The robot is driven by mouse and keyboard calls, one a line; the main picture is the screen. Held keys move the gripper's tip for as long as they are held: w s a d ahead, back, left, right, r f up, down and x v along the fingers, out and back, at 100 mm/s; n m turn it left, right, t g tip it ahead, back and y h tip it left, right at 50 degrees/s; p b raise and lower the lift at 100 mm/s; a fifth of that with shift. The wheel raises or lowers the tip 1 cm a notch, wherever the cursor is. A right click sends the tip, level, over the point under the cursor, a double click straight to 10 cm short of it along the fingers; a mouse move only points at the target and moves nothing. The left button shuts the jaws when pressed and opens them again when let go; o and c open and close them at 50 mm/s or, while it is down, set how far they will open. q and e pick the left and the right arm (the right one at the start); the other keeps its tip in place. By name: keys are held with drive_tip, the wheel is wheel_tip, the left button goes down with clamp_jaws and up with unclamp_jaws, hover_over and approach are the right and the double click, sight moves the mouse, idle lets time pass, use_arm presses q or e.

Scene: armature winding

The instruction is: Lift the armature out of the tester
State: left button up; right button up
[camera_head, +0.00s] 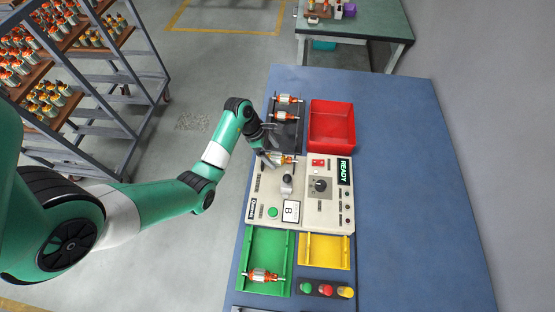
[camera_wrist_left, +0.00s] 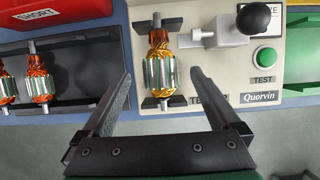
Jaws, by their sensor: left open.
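The tester (camera_head: 262,186) is a cream box with a "READY" sign. An armature (camera_wrist_left: 160,72), with copper winding, silver core and orange end, lies across two black supports on it; in the head view (camera_head: 286,160) my gripper partly hides it. My left gripper (camera_head: 270,155) is over that end of the tester. In the left wrist view its open fingers (camera_wrist_left: 160,80) reach toward the armature, one on each side, with visible gaps. Contact is not seen. A metal clamp with a black knob (camera_wrist_left: 258,19) points at the armature's side. My right gripper is not in view.
A dark rack (camera_head: 287,138) with two armatures and a red bin (camera_head: 332,121) lie beyond the tester. A green tray (camera_head: 263,240) holding one armature, a yellow tray (camera_head: 324,251) and coloured buttons (camera_head: 326,289) lie nearer. The blue table (camera_head: 410,170) is clear at right.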

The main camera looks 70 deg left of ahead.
sight(274, 155)
use_arm(q)
drive_tip(key=x, duration=0.3)
drive_tip(key=shift+d+b, duration=0.1)
drive_tip(key=shift+b, duration=0.25)
clamp_jaws()
